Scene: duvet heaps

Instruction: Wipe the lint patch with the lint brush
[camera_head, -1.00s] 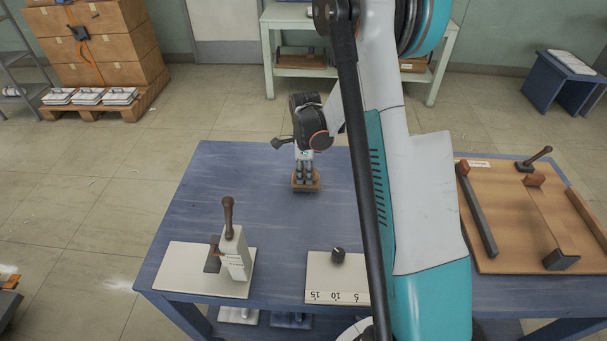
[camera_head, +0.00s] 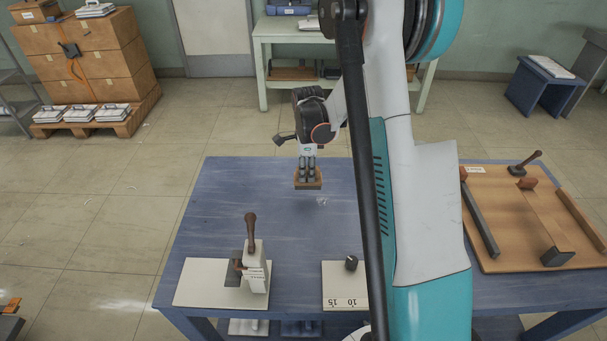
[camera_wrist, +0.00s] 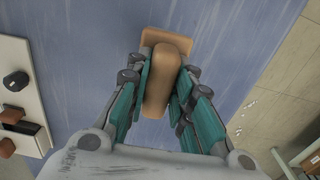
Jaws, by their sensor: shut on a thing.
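The lint brush (camera_head: 308,181) is a tan block with a rounded handle, held below my gripper (camera_head: 308,167). It seems to hang a little above the blue table. In the wrist view my gripper (camera_wrist: 160,88) is shut on the brush handle (camera_wrist: 166,72), with teal finger pads on both sides and the wider brush base (camera_wrist: 162,38) beyond. A small pale patch of specks (camera_head: 321,201), which looks like the lint patch, lies on the table just in front and right of the brush. I cannot make it out in the wrist view.
The blue table (camera_head: 240,200) is clear around the brush. At its front stand a white board (camera_head: 205,283) with an upright brown-handled lever (camera_head: 251,232) and a white scale plate with a black knob (camera_head: 351,263). A wooden board (camera_head: 500,225) with rails lies at right.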

